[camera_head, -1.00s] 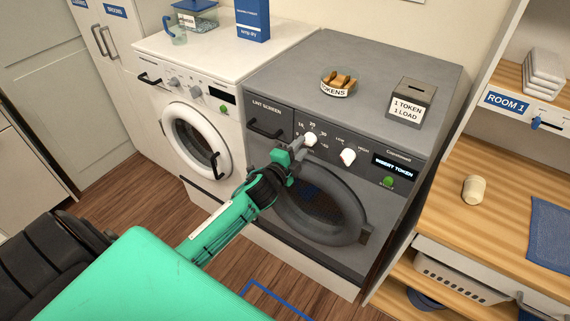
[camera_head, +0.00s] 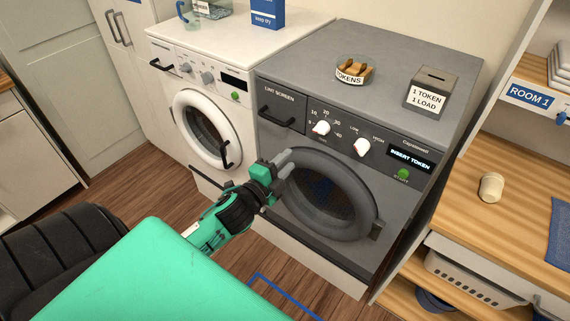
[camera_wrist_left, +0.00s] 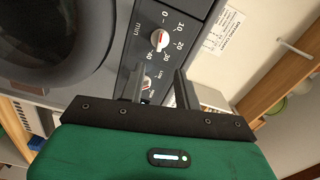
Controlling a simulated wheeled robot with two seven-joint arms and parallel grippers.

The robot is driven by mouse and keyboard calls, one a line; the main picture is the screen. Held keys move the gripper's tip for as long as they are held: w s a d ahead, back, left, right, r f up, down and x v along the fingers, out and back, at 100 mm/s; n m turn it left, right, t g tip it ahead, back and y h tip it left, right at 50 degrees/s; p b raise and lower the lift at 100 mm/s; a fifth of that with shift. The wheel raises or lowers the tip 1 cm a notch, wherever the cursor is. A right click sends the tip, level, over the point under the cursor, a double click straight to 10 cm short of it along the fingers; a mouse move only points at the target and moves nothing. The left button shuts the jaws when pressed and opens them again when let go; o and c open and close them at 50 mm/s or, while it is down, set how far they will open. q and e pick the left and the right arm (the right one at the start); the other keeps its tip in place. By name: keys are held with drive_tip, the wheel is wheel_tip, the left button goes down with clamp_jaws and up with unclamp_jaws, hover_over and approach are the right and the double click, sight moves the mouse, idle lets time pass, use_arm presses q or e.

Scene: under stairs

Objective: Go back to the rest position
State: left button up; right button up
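My left gripper (camera_head: 284,164) is in front of the grey dryer (camera_head: 300,62), near the upper left of its round door (camera_head: 326,196). It is apart from the dial (camera_head: 321,128) above it. In the left wrist view the gripper (camera_wrist_left: 158,88) shows two fingers with a gap between them and nothing held. The same dial shows beyond the fingertips in that view (camera_wrist_left: 158,42). My right gripper is not in view.
A white washer (camera_head: 200,36) stands left of the dryer. A token dish (camera_head: 355,70) and a token box (camera_head: 432,90) stand on the dryer. Open floor lies in front.

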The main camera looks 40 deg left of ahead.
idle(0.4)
use_arm(q)
wheel_tip(320, 180, down, 25)
drive_tip(key=s+a+n+g+y, duration=0.1)
drive_tip(key=s+a+n+g, duration=0.15)
drive_tip(key=n+g, duration=0.25)
drive_tip(key=s+f+n+g, duration=0.15)
drive_tip(key=s+f, duration=0.25)
drive_tip(key=f, duration=0.4)
drive_tip(key=s+f+n+g, duration=0.15)
drive_tip(key=s+f, duration=0.25)
drive_tip(key=f, duration=0.5)
drive_tip(key=s+d+f+n+g, duration=0.2)
drive_tip(key=s+f, duration=0.5)
drive_tip(key=s, duration=0.4)
drive_tip(key=s+d+f+n+g, duration=0.2)
drive_tip(key=s+d+f+g, duration=0.2)
drive_tip(key=s+f, duration=0.3)
drive_tip(key=s+d+f+n+g, duration=0.1)
drive_tip(key=s+d+f+g, duration=0.2)
drive_tip(key=s+f, duration=0.4)
drive_tip(key=s, duration=0.8)
drive_tip(key=shift+s+f+n, duration=0.3)
drive_tip(key=shift+s+n, duration=0.05)
drive_tip(key=shift+n, duration=0.05)
drive_tip(key=shift+w, duration=0.1)
